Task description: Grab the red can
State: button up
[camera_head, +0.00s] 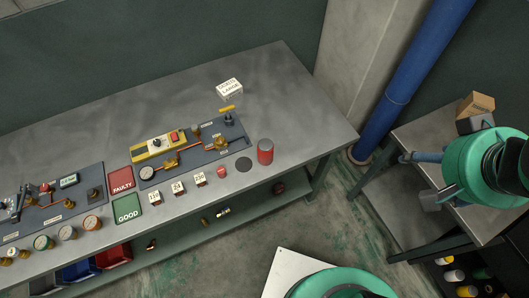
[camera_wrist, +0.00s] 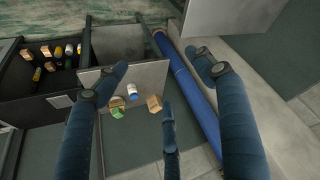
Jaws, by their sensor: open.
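The red can (camera_head: 265,152) stands upright on the grey workbench (camera_head: 290,90), near its right end. It has a grey top and a grey band at its base. It does not show in the wrist view. My gripper (camera_head: 418,178) is at the right of the head view, over the side table and well apart from the can. In the wrist view my gripper (camera_wrist: 160,88) has its dark blue fingers spread wide, with nothing held between them.
A dark disc (camera_head: 243,165), a small red cap (camera_head: 221,172) and a valve panel (camera_head: 190,150) lie left of the can. A white label block (camera_head: 229,88) stands behind. A blue pipe (camera_head: 410,70) rises between the workbench and side table (camera_head: 405,220). The side table holds a cardboard box (camera_wrist: 154,103).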

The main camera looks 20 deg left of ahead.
dwell(0.4)
jog(key=w+a+f+g, duration=0.2)
jog(key=w+a+f, duration=0.1)
jog(key=w+a, duration=0.55)
jog(key=g+p, duration=0.1)
jog(key=g, duration=0.3)
send_over(265, 144)
notch_tip(265, 144, down, 24)
jog(key=shift+w+d+f, duration=0.1)
jog(key=shift+f, duration=0.3)
